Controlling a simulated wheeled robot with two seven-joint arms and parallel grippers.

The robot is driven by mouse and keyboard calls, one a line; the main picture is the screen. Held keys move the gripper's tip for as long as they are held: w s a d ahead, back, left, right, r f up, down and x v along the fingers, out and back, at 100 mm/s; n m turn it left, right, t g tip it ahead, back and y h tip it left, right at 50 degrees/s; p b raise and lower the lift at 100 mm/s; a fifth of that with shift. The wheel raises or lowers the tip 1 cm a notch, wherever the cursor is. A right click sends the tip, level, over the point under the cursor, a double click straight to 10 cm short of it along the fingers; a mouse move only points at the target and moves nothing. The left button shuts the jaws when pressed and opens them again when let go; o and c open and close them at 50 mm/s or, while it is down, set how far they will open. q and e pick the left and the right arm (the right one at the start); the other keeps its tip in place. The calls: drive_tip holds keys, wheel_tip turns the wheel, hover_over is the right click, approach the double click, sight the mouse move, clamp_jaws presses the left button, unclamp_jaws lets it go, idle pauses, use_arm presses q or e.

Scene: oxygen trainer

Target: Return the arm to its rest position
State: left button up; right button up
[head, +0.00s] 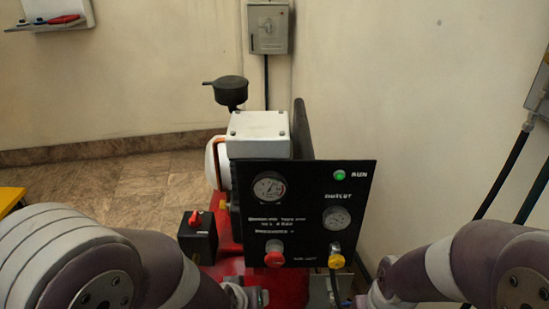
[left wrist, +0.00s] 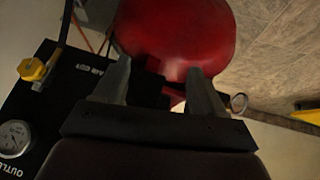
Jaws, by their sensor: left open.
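My left gripper (head: 247,294) shows at the bottom of the head view, low in front of the black control panel (head: 305,190). In the left wrist view its two fingers (left wrist: 160,68) are apart with nothing held between them. A red rounded tank (left wrist: 180,30) lies beyond the fingertips; I cannot tell the exact gap. The yellow knob (left wrist: 34,69) and the outlet gauge (left wrist: 14,138) show at the left of that view. My right gripper (head: 372,299) is only partly seen at the bottom right of the panel, and its fingers are not clear.
The panel carries a red knob (head: 274,253), a left gauge (head: 269,187) and a green lamp (head: 339,174). A black box with a red switch (head: 195,218) stands left of it. A wall box (head: 268,27) hangs behind.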

use_arm(q)
drive_tip(key=s+a+r+g+y+p, duration=0.25)
drive_tip(key=s+a+g, duration=0.35)
drive_tip(key=a, duration=0.6)
wheel_tip(320, 180, up, 38)
drive_tip(key=s+p, duration=0.1)
drive_tip(key=p, duration=3.5)
drive_tip(key=shift+s+r+m+t+h+p, duration=0.2)
drive_tip(key=shift+r+m+t+h+p, duration=0.1)
drive_tip(key=shift+m+h+p, duration=0.1)
drive_tip(key=shift+a, duration=0.1)
